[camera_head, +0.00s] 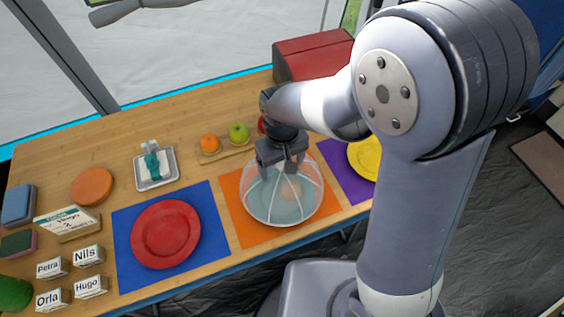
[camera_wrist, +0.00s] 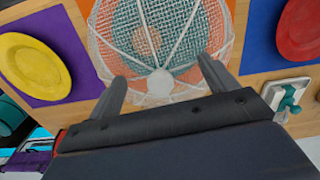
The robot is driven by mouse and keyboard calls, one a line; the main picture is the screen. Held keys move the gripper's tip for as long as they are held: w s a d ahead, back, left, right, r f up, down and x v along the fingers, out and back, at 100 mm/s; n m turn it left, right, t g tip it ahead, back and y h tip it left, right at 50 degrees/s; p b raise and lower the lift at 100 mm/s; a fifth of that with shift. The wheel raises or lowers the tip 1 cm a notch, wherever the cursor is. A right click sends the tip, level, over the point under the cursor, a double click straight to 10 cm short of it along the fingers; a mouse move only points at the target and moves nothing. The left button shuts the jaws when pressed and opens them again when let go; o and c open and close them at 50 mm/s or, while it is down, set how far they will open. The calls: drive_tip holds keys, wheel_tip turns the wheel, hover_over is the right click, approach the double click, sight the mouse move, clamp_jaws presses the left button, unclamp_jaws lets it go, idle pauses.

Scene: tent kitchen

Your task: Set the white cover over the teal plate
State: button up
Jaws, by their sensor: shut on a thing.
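The white cover (camera_head: 250,207) is a mesh dome with white ribs and a round knob (camera_wrist: 160,83). It is over the teal plate (camera_head: 287,209), which shows through the mesh on the orange mat (camera_head: 235,196). A small tan item (camera_wrist: 146,41) shows through the mesh on the plate. My gripper (camera_head: 282,170) points down at the top of the dome and is shut on the cover, with its fingers on either side of the knob in the wrist view. I cannot tell whether the cover's rim touches the mat.
The red plate (camera_head: 165,234) on a blue mat is at left, the yellow plate (camera_head: 366,158) on a purple mat at right. Behind are a fruit board (camera_head: 226,151), a butter dish (camera_head: 155,170) and a red box (camera_head: 310,57). Name cards (camera_head: 88,256) stand at front left.

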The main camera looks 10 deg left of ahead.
sight(282, 174)
drive_tip(key=shift+f, duration=0.15)
drive_tip(key=shift+f+b, duration=1.2)
drive_tip(key=shift+f, duration=0.2)
drive_tip(key=shift+f, duration=0.1)
drive_tip(key=shift+f+b, duration=0.45)
drive_tip(key=shift+f, duration=0.25)
idle(0.3)
drive_tip(key=shift+f+b, duration=0.4)
drive_tip(key=shift+b, duration=0.1)
drive_tip(key=shift+f, duration=0.3)
drive_tip(key=shift+f+b, duration=0.4)
drive_tip(key=shift+b, duration=0.1)
idle(0.3)
